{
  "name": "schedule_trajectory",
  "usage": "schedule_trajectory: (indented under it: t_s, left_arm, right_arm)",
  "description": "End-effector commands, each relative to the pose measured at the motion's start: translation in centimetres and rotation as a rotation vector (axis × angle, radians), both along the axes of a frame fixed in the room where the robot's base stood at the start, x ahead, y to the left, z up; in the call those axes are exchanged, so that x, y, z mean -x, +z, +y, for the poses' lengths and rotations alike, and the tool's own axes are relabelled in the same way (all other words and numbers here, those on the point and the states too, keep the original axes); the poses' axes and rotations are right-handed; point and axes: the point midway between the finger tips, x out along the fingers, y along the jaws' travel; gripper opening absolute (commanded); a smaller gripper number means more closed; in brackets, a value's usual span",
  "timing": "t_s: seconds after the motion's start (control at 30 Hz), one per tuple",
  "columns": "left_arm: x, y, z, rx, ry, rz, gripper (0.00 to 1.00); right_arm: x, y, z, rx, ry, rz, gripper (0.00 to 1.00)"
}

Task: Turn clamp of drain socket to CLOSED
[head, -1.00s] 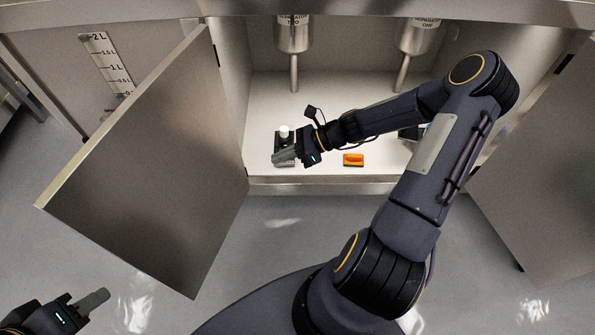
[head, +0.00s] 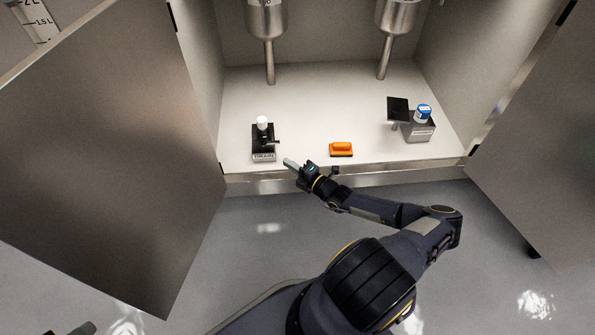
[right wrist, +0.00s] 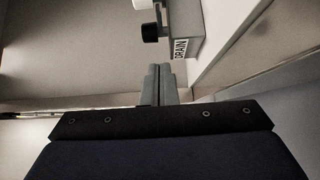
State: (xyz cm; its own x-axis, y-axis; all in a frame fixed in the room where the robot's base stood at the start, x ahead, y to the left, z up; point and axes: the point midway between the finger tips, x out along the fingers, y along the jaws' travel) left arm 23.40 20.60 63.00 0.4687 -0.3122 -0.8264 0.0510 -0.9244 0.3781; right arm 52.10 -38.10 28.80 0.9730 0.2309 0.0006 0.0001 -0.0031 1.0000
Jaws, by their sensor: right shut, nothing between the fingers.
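The drain socket (head: 263,155) is a dark block with a DRAIN label, standing on the cabinet floor at the left. A white-topped piece (head: 262,123) stands upright in it. Its small black clamp lever (head: 273,141) points to the right; I cannot read a CLOSED mark. My right gripper (head: 287,162) is shut and empty, just right of and in front of the socket, apart from it. In the right wrist view the shut fingers (right wrist: 158,82) lie below the DRAIN label (right wrist: 180,50) and a black knob (right wrist: 150,32). Only a finger of my left gripper (head: 82,329) shows at the bottom left.
An orange-handled item (head: 341,149) lies right of the socket. A grey block with a blue-capped piece (head: 423,112) and black plate (head: 398,108) stands farther right. Two separator pipes (head: 269,62) hang at the back. Open doors (head: 110,150) flank the cabinet; its front sill (head: 380,174) is raised.

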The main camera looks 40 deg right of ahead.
Motion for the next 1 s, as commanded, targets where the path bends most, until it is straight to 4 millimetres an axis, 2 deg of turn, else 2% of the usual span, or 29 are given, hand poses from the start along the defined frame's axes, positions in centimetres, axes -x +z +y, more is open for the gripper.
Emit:
schedule_trajectory:
  t_s: [0.03, 0.2, 0.4, 0.6, 1.0]
  left_arm:
    - [0.0, -0.9, 0.0, 0.0, 0.0, 0.0, 0.36]
    - [0.0, -2.2, 0.0, 0.0, 0.0, 0.0, 0.36]
    - [0.0, -4.0, 0.0, 0.0, 0.0, 0.001, 0.36]
    - [0.0, -4.4, 0.0, 0.0, 0.0, 0.0, 0.36]
    - [0.0, -4.2, 0.0, 0.0, 0.0, 0.0, 0.36]
  right_arm:
    - [-1.2, -0.4, 0.4, -0.001, 0.003, -0.003, 0.0]
    - [-4.6, -0.4, 1.2, 0.001, 0.003, -0.002, 0.0]
    - [-6.9, -0.4, -0.4, 0.006, 0.003, 0.001, 0.0]
    - [-7.8, -0.1, -1.0, 0.003, 0.003, 0.0, 0.0]
    - [-7.5, 0.0, -1.1, 0.003, 0.003, 0.0, 0.0]
